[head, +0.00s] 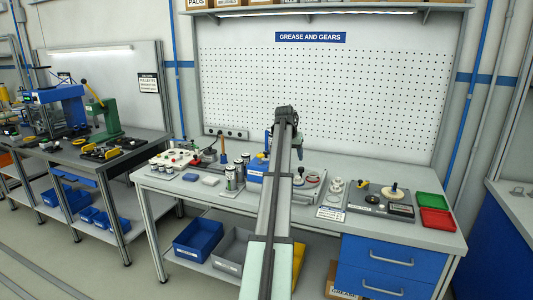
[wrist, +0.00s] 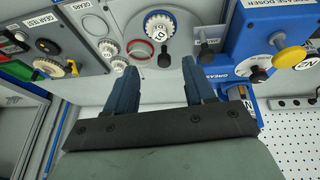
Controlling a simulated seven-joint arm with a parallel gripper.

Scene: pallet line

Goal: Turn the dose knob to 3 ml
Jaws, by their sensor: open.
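The blue grease doser (wrist: 243,42) is at the upper right of the wrist view. A dark round knob with a red mark (wrist: 258,75), likely the dose knob, sits on its near side; its setting is too small to read. A yellow knob (wrist: 289,57) is beside it. My gripper (wrist: 159,67) is open and empty, its two blue fingers apart, left of the doser. In the head view the doser (head: 256,173) stands on the bench, partly behind my arm, which also hides most of my gripper.
White gears (wrist: 108,48) lie left. Green (head: 433,205) and red (head: 437,219) trays stand at the bench's right end. A pegboard (head: 345,90) closes the back.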

